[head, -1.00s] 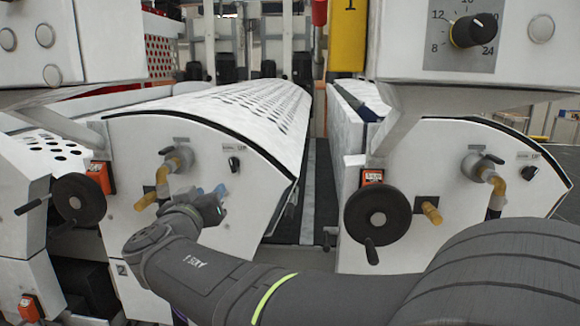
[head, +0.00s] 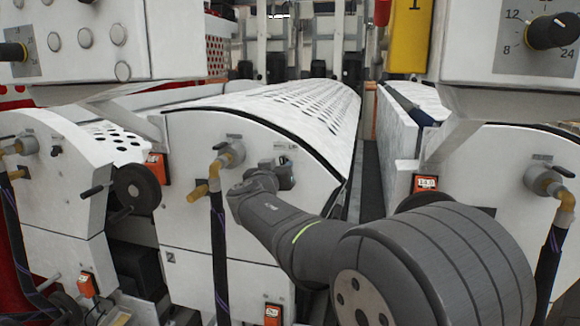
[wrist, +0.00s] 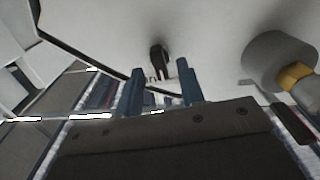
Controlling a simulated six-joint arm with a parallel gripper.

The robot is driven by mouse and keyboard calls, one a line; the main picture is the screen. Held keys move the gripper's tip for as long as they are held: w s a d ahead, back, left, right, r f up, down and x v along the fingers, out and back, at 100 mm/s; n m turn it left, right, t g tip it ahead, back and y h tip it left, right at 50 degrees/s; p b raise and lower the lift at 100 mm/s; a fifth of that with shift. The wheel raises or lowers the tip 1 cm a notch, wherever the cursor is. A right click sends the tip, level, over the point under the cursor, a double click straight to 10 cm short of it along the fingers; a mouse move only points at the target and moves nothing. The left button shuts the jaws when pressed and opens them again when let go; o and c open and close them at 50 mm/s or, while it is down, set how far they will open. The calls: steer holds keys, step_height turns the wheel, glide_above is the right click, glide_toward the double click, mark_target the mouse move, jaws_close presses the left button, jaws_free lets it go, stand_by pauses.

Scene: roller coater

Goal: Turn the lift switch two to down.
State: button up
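The lift switch two is a small black knob (wrist: 158,56) on the white end panel of unit 2 (head: 195,240). In the wrist view it stands just beyond and between my fingertips. My gripper (wrist: 160,70) is open, with its two blue-grey fingers apart on either side of the switch's line. Whether they touch it I cannot tell. In the head view my gripper (head: 286,176) is up against the upper right of the panel, hiding the switch below its small label.
A pipe fitting with a yellow elbow (head: 222,162) juts out left of my gripper; it also shows in the wrist view (wrist: 285,65). A black handwheel (head: 137,188) and an orange counter (head: 156,167) are further left. Unit 3's panel stands at right.

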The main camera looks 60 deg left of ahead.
mark_target(283, 163)
steer(key=shift+x, duration=1.05)
jaws_close()
steer(key=shift+n, duration=2.2)
